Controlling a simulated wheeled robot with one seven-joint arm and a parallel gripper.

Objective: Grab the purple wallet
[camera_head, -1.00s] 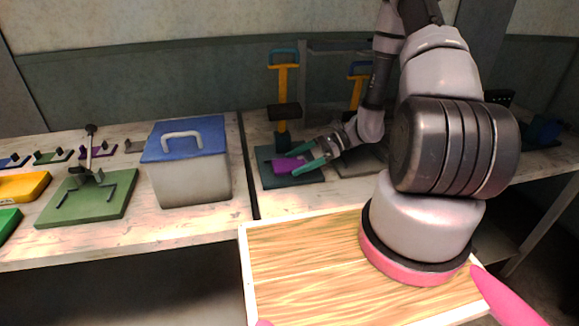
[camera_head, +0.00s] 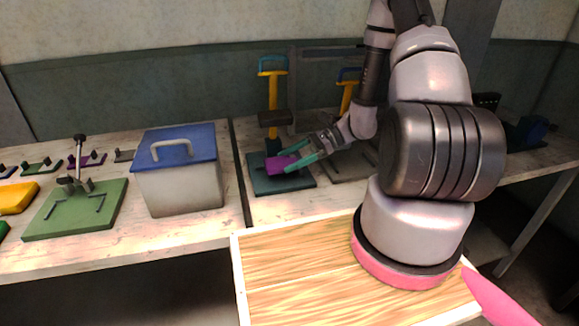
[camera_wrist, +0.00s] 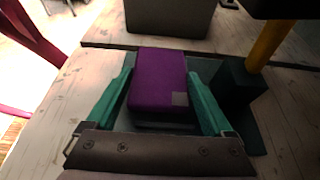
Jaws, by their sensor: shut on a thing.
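The purple wallet (camera_head: 281,164) is a small flat block held between the teal fingers of my gripper (camera_head: 298,160), over the dark teal base plate (camera_head: 262,186) of a press with an orange post. In the wrist view the wallet (camera_wrist: 160,78) lies between the two fingers of my gripper (camera_wrist: 162,100), with a small grey patch near its lower right corner. My gripper is shut on it. The wallet appears slightly raised above the plate, and its underside is hidden.
The orange press post (camera_head: 273,95) stands right behind the plate. A white box with a blue lid (camera_head: 180,180) stands to the left, and a green plate with a lever (camera_head: 75,210) beyond it. A second press (camera_head: 348,90) stands to the right, partly behind my arm.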

